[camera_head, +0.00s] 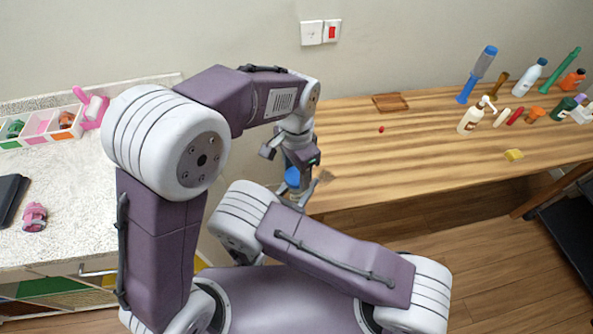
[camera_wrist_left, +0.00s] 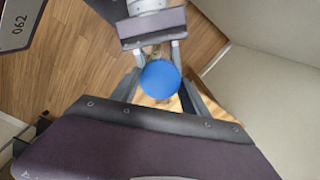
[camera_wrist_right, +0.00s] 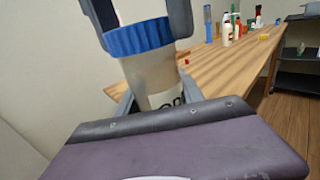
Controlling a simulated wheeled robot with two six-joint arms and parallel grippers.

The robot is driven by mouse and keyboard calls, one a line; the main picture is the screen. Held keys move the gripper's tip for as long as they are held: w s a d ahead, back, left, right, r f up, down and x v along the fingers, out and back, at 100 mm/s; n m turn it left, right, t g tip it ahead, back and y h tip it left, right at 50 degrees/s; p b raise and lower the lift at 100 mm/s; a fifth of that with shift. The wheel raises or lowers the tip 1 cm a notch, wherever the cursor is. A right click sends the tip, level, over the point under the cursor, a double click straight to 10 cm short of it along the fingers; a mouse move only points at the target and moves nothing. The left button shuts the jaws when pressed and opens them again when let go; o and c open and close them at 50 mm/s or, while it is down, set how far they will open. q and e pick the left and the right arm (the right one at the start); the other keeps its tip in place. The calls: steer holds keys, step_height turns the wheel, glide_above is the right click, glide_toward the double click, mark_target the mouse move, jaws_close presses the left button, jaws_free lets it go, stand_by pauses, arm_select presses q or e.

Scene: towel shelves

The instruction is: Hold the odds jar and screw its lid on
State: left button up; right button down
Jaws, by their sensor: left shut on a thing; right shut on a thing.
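The odds jar (camera_wrist_right: 152,75) is a pale, translucent container with dark lettering, partly hidden low in the right wrist view. My right gripper (camera_wrist_right: 157,98) is shut around its body. The ribbed blue lid (camera_wrist_right: 139,37) sits on the jar's mouth; I cannot tell how tightly it is threaded. My left gripper (camera_head: 291,170) reaches down from above and is shut on the lid, with a finger on each side. The lid also shows as a round blue disc between the left fingers in the left wrist view (camera_wrist_left: 160,79). In the head view the jar body is mostly hidden.
The wooden table (camera_head: 360,160) lies to the right, largely clear near the grippers, with a small wooden tray (camera_head: 390,102) and a red bit (camera_head: 381,129). Bottles and tools stand at its far right. A speckled counter (camera_head: 80,190) with a divided bin (camera_head: 38,138) is at left.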

arm_select(q)
steer(key=o, duration=1.5)
steer(key=shift+r, duration=2.25)
steer(key=shift+c, duration=0.3)
